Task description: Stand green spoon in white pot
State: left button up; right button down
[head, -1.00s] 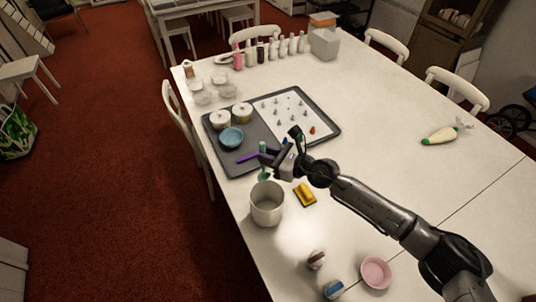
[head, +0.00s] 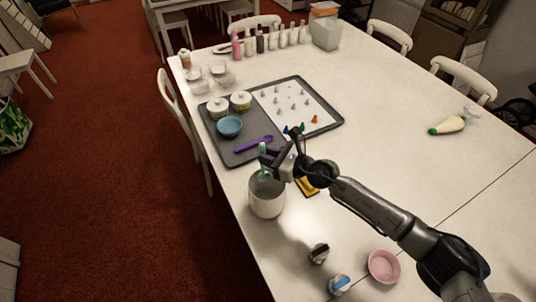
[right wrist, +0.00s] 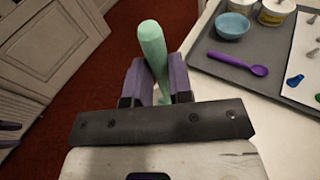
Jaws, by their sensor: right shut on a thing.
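The green spoon (head: 263,162) is held upright by my right gripper (head: 270,158). In the right wrist view the spoon's handle (right wrist: 152,42) stands between the two purple fingers (right wrist: 155,82), which are shut on it. The white pot (head: 267,200) stands on the table near its left edge. In the head view the spoon's lower end shows at the pot's mouth, by the far rim; I cannot tell how deep it reaches. My left gripper is not in view.
A yellow sponge-like item (head: 307,187) lies right of the pot, partly behind my gripper. A grey tray (head: 228,155) holds a purple spoon (head: 254,145) and a blue bowl (head: 229,126). A pink bowl (head: 384,266) stands at the front right. Open table lies right of the tray.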

jog(key=shift+f+b, duration=2.25)
jog(key=shift+f, duration=0.6)
jog(key=c, duration=0.9)
grip_release()
jog(key=shift+c, duration=0.2)
jog(key=shift+d, duration=0.1)
jog(key=p+v, duration=0.1)
jog(key=v, duration=1.2)
jog(key=shift+d, duration=0.25)
